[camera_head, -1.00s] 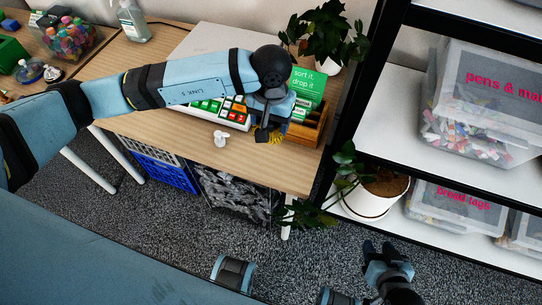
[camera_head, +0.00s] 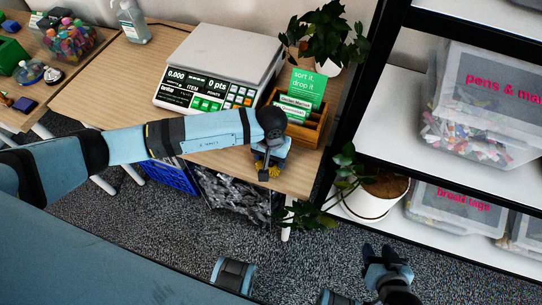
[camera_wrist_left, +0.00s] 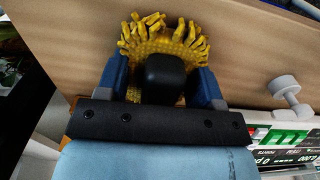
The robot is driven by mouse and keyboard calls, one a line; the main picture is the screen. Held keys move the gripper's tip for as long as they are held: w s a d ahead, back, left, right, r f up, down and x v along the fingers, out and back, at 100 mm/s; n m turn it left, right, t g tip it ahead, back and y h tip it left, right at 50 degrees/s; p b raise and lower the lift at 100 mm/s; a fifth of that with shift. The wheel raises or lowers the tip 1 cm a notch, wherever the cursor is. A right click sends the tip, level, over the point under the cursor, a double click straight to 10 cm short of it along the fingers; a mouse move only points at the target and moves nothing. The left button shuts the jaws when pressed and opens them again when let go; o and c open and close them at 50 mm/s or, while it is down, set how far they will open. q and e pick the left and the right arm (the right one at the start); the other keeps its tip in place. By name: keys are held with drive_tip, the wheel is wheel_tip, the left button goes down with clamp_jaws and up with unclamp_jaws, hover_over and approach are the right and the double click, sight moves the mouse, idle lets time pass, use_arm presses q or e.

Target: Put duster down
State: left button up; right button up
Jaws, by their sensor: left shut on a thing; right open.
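The yellow duster (camera_head: 272,170) has stubby soft strands. It is held by my left gripper (camera_head: 270,158) near the front right part of the wooden desk (camera_head: 110,92). In the left wrist view the duster (camera_wrist_left: 160,35) sits between the two blue fingers of my left gripper (camera_wrist_left: 160,75), with its strands fanning out beyond them over bare wood. I cannot tell whether it touches the desk. My right gripper (camera_head: 378,252) is open and empty, low at the right above the carpet.
A scale (camera_head: 222,75) and a wooden card box (camera_head: 300,125) stand behind my left gripper. Plants and a shelf (camera_head: 395,115) bound the right. Bare desk shows at the left.

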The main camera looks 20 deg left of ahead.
use_arm(q)
drive_tip(key=shift+f, duration=0.1)
drive_tip(key=o, duration=0.8)
drive_tip(key=shift+o, duration=0.2)
